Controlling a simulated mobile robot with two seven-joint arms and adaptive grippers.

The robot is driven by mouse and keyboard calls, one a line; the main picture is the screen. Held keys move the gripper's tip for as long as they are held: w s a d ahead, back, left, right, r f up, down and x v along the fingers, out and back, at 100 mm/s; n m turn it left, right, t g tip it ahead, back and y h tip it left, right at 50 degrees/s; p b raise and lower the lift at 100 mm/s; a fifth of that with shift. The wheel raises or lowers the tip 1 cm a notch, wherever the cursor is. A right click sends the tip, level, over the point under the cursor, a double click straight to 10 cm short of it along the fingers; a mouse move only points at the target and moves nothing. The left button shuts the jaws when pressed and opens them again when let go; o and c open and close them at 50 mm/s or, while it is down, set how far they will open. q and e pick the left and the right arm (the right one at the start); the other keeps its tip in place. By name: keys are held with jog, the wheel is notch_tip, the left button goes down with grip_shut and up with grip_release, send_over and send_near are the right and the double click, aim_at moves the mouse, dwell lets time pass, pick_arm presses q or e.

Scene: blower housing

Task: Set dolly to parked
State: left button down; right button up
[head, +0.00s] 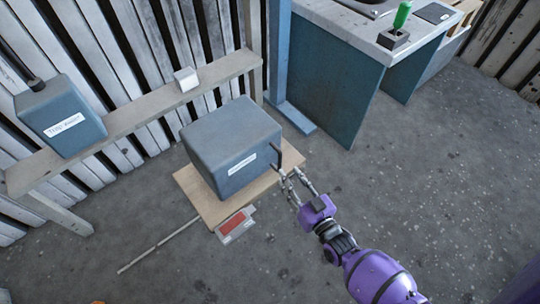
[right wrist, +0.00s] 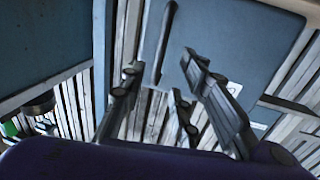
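The dolly (head: 190,190) is a low wooden platform on the floor with a large blue-grey box (head: 225,135) on it. A red panel in a pale frame (head: 233,224) is at its front edge. A long thin rod (head: 158,246) lies at floor level, reaching from near the dolly to the lower left. A dark upright bar (head: 279,147) stands at the box's right side. My right gripper (head: 291,175) is open beside this bar, its fingers pointing at it. In the right wrist view the bar (right wrist: 164,45) shows beyond and between the parted fingers. My left gripper is out of view.
A wooden shelf (head: 130,118) along the slatted wall holds a labelled blue box (head: 62,115) and a small white block (head: 186,79). A blue post (head: 280,55) and a workbench (head: 345,28) with a green-handled lever (head: 402,16) stand behind. The floor at right is clear.

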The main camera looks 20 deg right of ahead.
aim_at(281, 160)
jog(key=w+b, duration=0.1)
jog(key=w, duration=0.1)
jog(key=w+b, duration=0.1)
jog(key=w, duration=0.2)
jog(key=w+a, duration=0.1)
jog(key=w, duration=0.1)
jog(key=shift+w+r+b, duration=0.3)
jog(key=shift+r+b, duration=0.1)
grip_shut()
